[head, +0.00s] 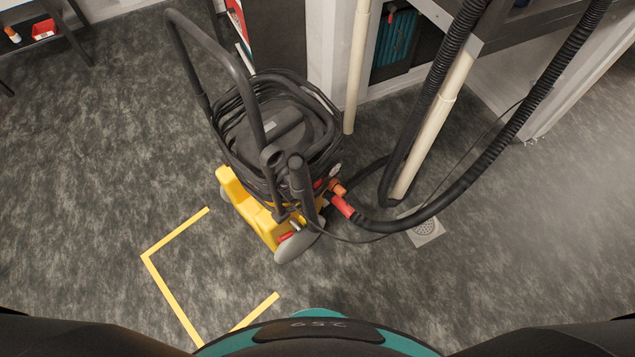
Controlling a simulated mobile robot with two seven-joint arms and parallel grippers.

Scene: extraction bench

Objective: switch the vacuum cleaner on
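The vacuum cleaner (285,127) stands upright on the grey floor near the middle of the head view. It has a dark body, a black push handle (213,48) rising at the left and a yellow base (247,208) with grey wheels. A black hose joins its front right through a red and orange coupling (341,204). A small round pale part (335,170) shows on its front right side. I cannot tell which part is the switch. Neither of my grippers is in view.
Yellow floor tape (165,290) marks a corner in front of the cleaner. Black hoses (495,145) and a cream pipe (432,125) run down at the right, by a floor drain (425,228). A bench stands at the back right.

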